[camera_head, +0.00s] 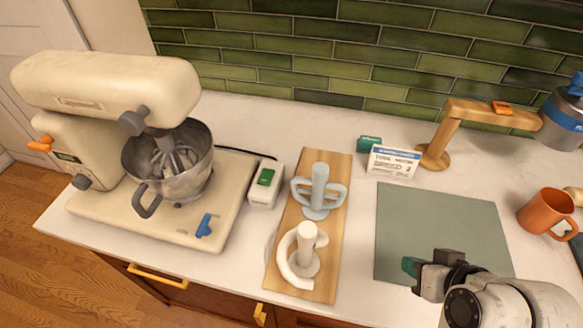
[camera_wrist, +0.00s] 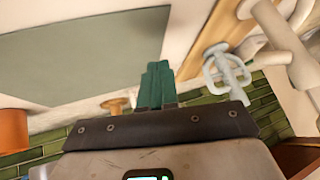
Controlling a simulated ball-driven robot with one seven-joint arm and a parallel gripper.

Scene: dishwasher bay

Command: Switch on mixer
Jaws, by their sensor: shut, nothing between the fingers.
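The cream stand mixer (camera_head: 110,85) stands on the counter at the left in the head view. Its head is lowered over the steel bowl (camera_head: 165,165), with a whisk inside. An orange knob (camera_head: 41,144) and a grey knob (camera_head: 82,182) sit on its column side, and a blue lever (camera_head: 204,225) on its base. A white box (camera_head: 266,184) with a green switch (camera_head: 266,177) stands right of the mixer, with a dark cable behind it. My gripper (camera_head: 411,265) is over the mat, well right of the box. Its green fingers (camera_wrist: 157,85) are shut and empty.
A wooden board (camera_head: 328,165) holds two pale mixer attachments between the box and a grey-green mat (camera_head: 440,220). A printed card (camera_head: 394,161), a wooden stand (camera_head: 437,152) and an orange mug (camera_head: 546,212) are farther right. The tiled wall (camera_head: 330,50) bounds the back.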

